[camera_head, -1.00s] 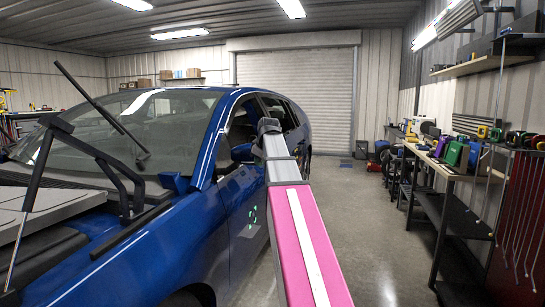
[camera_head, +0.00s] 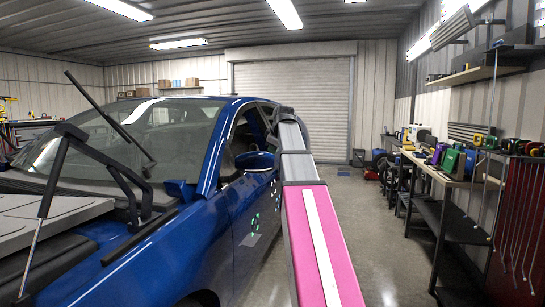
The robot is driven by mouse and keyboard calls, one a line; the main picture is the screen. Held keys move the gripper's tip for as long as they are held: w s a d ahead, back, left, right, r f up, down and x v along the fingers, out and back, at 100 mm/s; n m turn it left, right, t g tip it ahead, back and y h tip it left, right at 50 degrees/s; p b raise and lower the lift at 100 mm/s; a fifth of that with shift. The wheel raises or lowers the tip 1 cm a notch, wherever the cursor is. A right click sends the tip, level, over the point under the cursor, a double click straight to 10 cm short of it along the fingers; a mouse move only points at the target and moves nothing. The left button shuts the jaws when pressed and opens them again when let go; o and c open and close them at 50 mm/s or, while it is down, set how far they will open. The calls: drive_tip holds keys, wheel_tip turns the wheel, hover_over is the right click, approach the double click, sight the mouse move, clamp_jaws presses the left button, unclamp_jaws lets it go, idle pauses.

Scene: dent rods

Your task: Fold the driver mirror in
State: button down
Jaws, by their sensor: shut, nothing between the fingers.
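The driver mirror (camera_head: 256,161) is a blue cap on the near side of the blue car (camera_head: 245,200), just ahead of the front side window. It sticks out from the door, just left of my arm. My arm, with pink and grey links, reaches forward along the car's side. Its dark far end rises above and to the right of the mirror. My gripper's fingers cannot be made out; they are hidden behind the arm. I cannot tell whether anything touches the mirror.
The hood area at left is open, with dark bars (camera_head: 100,155) and grey panels (camera_head: 50,222) there. A workbench (camera_head: 440,178) with tools and cases lines the right wall.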

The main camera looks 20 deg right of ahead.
sight(269, 167)
drive_tip(key=w+f, duration=0.5)
drive_tip(key=w+d+f, duration=0.1)
drive_tip(key=w+f, duration=0.1)
drive_tip(key=w, duration=0.1)
drive_tip(key=shift+w+d+f, duration=0.1)
drive_tip(key=shift+f, duration=0.05)
drive_tip(key=shift+w+d, duration=0.25)
drive_tip(key=shift+w, duration=0.1)
drive_tip(key=shift+w+d, duration=0.1)
